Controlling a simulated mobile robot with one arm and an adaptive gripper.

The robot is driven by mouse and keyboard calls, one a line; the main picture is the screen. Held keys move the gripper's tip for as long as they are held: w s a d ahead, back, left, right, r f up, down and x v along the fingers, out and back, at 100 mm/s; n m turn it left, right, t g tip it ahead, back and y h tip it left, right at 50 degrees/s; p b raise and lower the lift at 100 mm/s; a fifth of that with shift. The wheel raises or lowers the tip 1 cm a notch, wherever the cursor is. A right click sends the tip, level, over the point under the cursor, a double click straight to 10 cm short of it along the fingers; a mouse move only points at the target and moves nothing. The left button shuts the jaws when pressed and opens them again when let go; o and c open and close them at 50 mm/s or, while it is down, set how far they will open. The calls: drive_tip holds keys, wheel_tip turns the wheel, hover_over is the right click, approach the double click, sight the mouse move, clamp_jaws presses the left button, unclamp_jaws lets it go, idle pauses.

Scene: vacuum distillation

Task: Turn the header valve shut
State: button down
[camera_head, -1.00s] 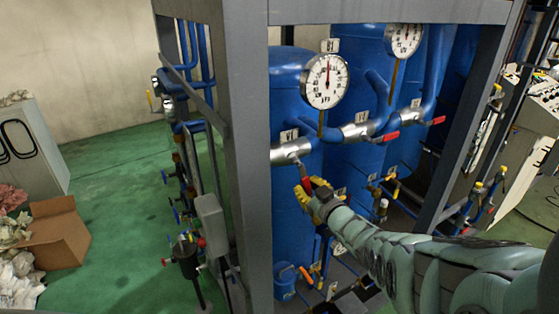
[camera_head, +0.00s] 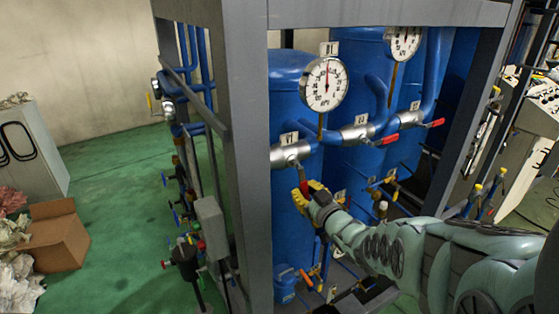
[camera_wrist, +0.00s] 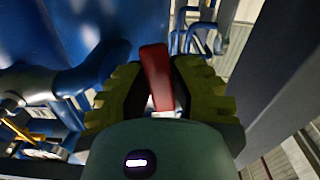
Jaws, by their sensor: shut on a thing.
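The silver header valve (camera_head: 290,155) sits on the pipe at the left of the blue tanks, beside the grey frame post. Its red handle (camera_head: 304,187) points down from the valve, and its lower part is hidden in my gripper. My yellow-fingered gripper (camera_head: 308,193) is shut on this handle, below the valve body. In the wrist view the red handle (camera_wrist: 157,76) stands between the two yellow fingers of my gripper (camera_wrist: 158,85).
Two more silver valves, a middle one (camera_head: 356,134) and a right one (camera_head: 409,116), have red handles lying along the pipe. A round gauge (camera_head: 325,84) is above. The grey frame post (camera_head: 246,160) stands close on the left. Small valves and thin pipes crowd the space below.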

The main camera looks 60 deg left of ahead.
drive_tip(key=shift+s+a+f+m, duration=0.1)
drive_tip(key=shift+s+m, duration=0.5)
drive_tip(key=shift+m, duration=0.2)
drive_tip(key=shift+s+m, duration=0.3)
drive_tip(key=shift+m, duration=0.1)
idle(0.5)
drive_tip(key=c, duration=0.8)
unclamp_jaws()
